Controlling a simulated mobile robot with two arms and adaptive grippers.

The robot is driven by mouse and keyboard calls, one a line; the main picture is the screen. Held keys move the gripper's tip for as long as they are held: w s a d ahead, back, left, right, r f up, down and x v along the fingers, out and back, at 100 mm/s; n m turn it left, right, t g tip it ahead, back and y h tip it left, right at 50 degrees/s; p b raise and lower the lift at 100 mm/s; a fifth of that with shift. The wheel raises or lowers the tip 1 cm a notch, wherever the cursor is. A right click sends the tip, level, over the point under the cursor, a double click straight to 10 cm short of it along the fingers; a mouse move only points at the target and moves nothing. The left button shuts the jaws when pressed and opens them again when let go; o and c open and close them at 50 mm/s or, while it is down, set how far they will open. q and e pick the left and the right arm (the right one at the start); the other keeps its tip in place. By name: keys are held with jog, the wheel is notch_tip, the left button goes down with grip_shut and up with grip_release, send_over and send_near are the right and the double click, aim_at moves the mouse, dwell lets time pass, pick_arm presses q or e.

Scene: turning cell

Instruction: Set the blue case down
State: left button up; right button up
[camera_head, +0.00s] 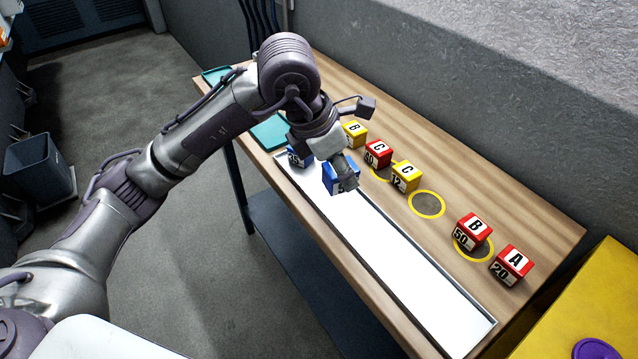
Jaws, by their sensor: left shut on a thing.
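My left gripper (346,180) reaches in from the left and is shut on a blue case (330,180). The fingers and wrist hide part of this case. It is over the far end of the long white strip (400,264); I cannot tell whether it touches the strip. A second blue case (297,160) stands at the strip's far end, just left of the held one and partly hidden by my wrist. My right gripper is not in view.
Yellow cases (406,177) and red cases (473,231) stand along the wooden table (520,225), some on yellow rings. One yellow ring (427,204) is empty. The near part of the white strip is clear. A yellow surface (590,300) is at lower right.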

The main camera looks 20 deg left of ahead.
pick_arm(q)
jog(key=shift+w+d+r+n+t+y, duration=0.3)
jog(key=shift+w+n, duration=0.1)
jog(key=shift+n, duration=0.5)
jog(key=shift+w+a+f, duration=0.1)
jog(key=shift+w+a, duration=0.1)
jog(key=shift+w, duration=0.1)
jog(key=w+a+f, duration=0.2)
jog(key=w+a+f+p, duration=0.1)
jog(key=w+a+f, duration=0.1)
jog(key=w, duration=0.1)
jog(key=w+a+f+p, duration=0.1)
jog(key=w+a+f, duration=0.1)
jog(key=w+a, duration=0.1)
jog(key=shift+w+f, duration=0.1)
jog(key=shift+f, duration=0.1)
jog(key=shift+w+f, duration=0.1)
jog(key=shift+f, duration=0.1)
notch_tip(320, 180, down, 3)
jog(key=shift+f+p, duration=0.15)
jog(key=shift+p, duration=0.6)
jog(key=shift+f, duration=0.25)
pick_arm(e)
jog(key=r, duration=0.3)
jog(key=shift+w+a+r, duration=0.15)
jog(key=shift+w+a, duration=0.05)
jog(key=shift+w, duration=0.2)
